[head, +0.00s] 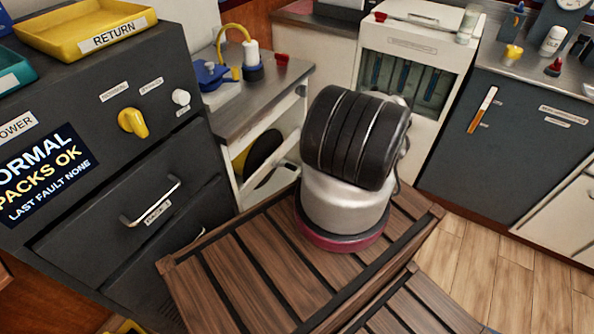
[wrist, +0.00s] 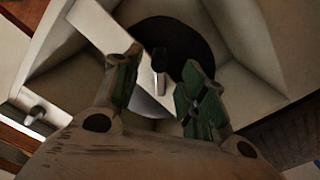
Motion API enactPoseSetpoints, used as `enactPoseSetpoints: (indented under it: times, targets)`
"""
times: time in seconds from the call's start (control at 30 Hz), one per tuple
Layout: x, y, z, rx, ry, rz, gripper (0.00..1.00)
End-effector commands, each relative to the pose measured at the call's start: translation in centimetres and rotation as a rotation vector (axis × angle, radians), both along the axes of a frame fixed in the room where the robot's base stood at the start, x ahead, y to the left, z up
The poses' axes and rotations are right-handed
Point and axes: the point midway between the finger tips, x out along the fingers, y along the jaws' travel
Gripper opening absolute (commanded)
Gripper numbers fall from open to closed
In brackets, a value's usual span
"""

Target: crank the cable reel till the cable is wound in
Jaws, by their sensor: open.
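In the wrist view a dark round disc (wrist: 190,42), which looks like the cable reel, sits inside a pale recess. A short crank handle (wrist: 160,82), dark with a light lower part, stands out from it. My gripper (wrist: 163,62) is open, its green-padded fingers on either side of the handle in the picture; I cannot tell whether they touch it. In the head view a dark disc with a yellow part (head: 264,150) shows low in the white-framed cart, partly hidden; it is likely the same reel. My gripper is hidden there.
A yellow cable (head: 232,27) and blue fittings (head: 210,75) are on the cart's grey top (head: 262,95). A dark drawer cabinet (head: 100,240) stands at the left, a white unit (head: 375,55) behind. Open wooden floor (head: 490,260) lies at the right.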

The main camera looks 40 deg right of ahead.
Motion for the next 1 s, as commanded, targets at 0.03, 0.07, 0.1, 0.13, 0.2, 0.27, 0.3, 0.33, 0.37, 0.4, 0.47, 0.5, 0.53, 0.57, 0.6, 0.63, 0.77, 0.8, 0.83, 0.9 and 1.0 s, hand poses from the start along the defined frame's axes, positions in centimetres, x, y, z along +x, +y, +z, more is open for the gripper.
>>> enactPoseSetpoints:
  times: [0.03,0.07,0.1,0.13,0.2,0.27,0.3,0.33,0.37,0.4,0.47,0.5,0.53,0.57,0.6,0.63,0.77,0.8,0.83,0.9,1.0]
  targets:
    - [-1.1,-0.5,0.0,0.000,0.000,-0.005,0.42]
    - [-1.6,-0.7,0.0,0.000,0.000,-0.006,0.42]
    - [-2.4,-1.0,0.0,0.000,0.000,-0.005,0.42]
    - [-2.9,-1.1,0.0,0.000,0.000,-0.005,0.42]
    - [-3.8,-1.5,0.0,0.000,0.000,-0.004,0.42]
    - [-4.5,-1.7,0.0,-0.001,-0.001,-0.002,0.42]
    - [-4.8,-1.8,0.0,-0.001,-0.001,-0.002,0.42]
    - [-4.9,-1.8,0.0,-0.001,0.000,-0.001,0.42]
    - [-5.0,-1.9,0.0,-0.001,0.000,-0.001,0.42]
    - [-5.2,-1.9,0.0,-0.001,0.000,0.000,0.42]
    - [-5.2,-1.9,0.0,-0.001,0.000,0.001,0.42]
    - [-5.2,-1.9,0.0,-0.001,0.000,0.001,0.42]
    - [-5.2,-1.9,0.0,-0.001,0.000,0.001,0.42]
    - [-5.2,-1.9,0.0,-0.001,0.000,0.001,0.42]
    - [-5.2,-1.9,0.0,-0.001,0.000,0.001,0.42]
    - [-5.2,-1.9,0.0,-0.001,0.000,0.001,0.42]
    - [-4.8,-1.4,0.0,-0.002,0.000,0.017,0.42]
    - [-4.3,-0.9,0.1,-0.002,-0.001,0.034,0.42]
    - [-3.7,-0.5,0.1,-0.008,-0.003,0.045,0.42]
    - [-3.3,-0.3,0.2,-0.122,-0.047,0.045,0.42]
    - [-2.7,-0.1,0.3,-0.358,-0.139,0.044,0.42]
